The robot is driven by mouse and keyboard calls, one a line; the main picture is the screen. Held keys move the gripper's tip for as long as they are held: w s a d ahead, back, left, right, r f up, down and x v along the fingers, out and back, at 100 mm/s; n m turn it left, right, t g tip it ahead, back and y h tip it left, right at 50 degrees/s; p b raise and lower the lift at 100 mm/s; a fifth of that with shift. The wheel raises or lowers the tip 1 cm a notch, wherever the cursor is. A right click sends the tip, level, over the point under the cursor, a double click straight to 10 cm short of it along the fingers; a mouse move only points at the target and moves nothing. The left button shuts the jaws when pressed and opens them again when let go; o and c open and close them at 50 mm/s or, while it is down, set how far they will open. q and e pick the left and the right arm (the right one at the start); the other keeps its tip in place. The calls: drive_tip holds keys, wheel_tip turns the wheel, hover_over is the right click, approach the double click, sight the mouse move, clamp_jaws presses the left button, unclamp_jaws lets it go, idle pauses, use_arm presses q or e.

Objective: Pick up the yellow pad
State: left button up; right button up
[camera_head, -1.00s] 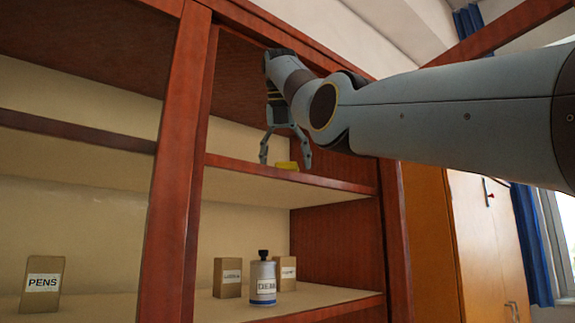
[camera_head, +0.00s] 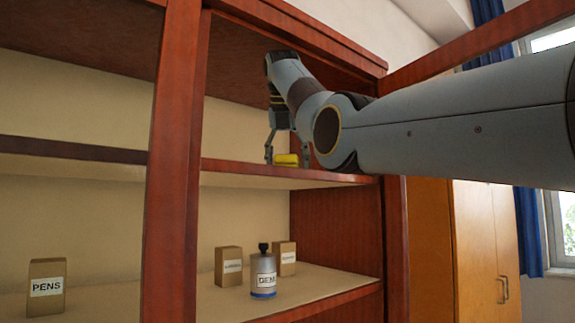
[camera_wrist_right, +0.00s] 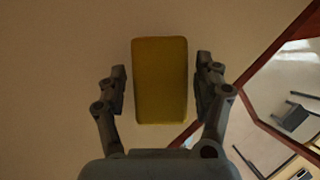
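The yellow pad (camera_head: 287,160) lies on the upper shelf of the reddish-brown cabinet, near the shelf's front edge. My right gripper (camera_head: 287,157) reaches down over it from above, with one finger on each side. In the right wrist view the pad (camera_wrist_right: 160,80) is an upright rectangle between the two fingers (camera_wrist_right: 161,88). A narrow gap shows between the pad and each finger, so the gripper is open and not holding it. My left gripper is in no view.
The upper shelf (camera_head: 225,173) is otherwise bare around the pad. A dark red upright (camera_head: 172,170) stands to its left and the cabinet top is above my arm. On the lower shelf stand a grey bottle (camera_head: 263,274) and small boxes, including one marked PENS (camera_head: 46,288).

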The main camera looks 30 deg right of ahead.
drive_tip(key=c, duration=0.9)
drive_tip(key=shift+o, duration=0.2)
drive_tip(key=shift+r, duration=0.3)
